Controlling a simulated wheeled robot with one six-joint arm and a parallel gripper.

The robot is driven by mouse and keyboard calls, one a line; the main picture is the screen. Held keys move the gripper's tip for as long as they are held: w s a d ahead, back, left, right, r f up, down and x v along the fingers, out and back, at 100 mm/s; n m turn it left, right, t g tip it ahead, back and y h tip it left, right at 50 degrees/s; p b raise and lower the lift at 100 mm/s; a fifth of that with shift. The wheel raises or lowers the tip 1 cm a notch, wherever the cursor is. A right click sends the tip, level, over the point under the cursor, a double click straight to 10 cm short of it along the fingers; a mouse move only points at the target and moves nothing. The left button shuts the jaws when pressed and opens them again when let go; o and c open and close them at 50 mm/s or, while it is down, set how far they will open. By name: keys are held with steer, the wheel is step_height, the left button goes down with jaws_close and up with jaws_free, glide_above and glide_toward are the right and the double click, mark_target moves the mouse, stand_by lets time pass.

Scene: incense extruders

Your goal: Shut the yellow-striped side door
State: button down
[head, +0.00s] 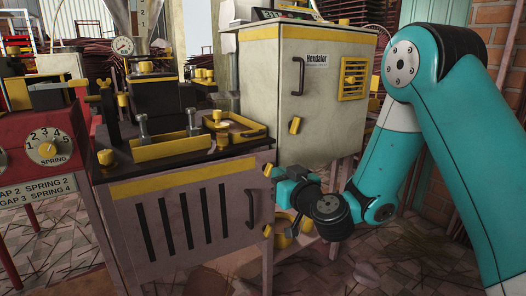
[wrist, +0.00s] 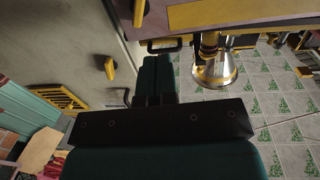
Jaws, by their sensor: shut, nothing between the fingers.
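The yellow-striped side door (head: 187,232) is a pale panel with a yellow band along its top, dark vertical slots and a black handle at its right. It is on the low machine in the head view. Its angle to the frame is hard to tell. Part of a yellow-striped panel (wrist: 285,22) shows at the top of the wrist view, apparently this door. My gripper (head: 280,182) is just right of the door's handle edge. In the wrist view my gripper (wrist: 157,65) is shut and empty, its fingertips close to a black handle loop. Contact cannot be told.
A tall grey cabinet (head: 325,105) with a black handle, yellow latch and yellow vent stands behind my gripper. A yellow tray (head: 178,149) with bolts lies on the low machine. A red dial machine (head: 42,143) stands at left. A brass cone-shaped object (wrist: 214,72) is near tiled floor.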

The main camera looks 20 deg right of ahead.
mark_target(259, 160)
steer(key=p+x, duration=0.2)
steer(key=p, duration=0.1)
steer(key=p+x, duration=0.2)
steer(key=p, duration=0.1)
steer(key=p+x, duration=0.2)
steer(key=p, duration=0.1)
steer(key=shift+w+a+r, duration=0.1)
steer(key=shift+w+r, duration=0.05)
steer(key=shift+r, duration=0.25)
steer(key=w+p, duration=0.1)
steer(key=p, duration=0.2)
steer(key=shift+w+a+f, duration=0.1)
steer(key=shift+f, duration=0.05)
steer(key=shift+w+f, duration=0.15)
steer(key=shift+f, duration=0.1)
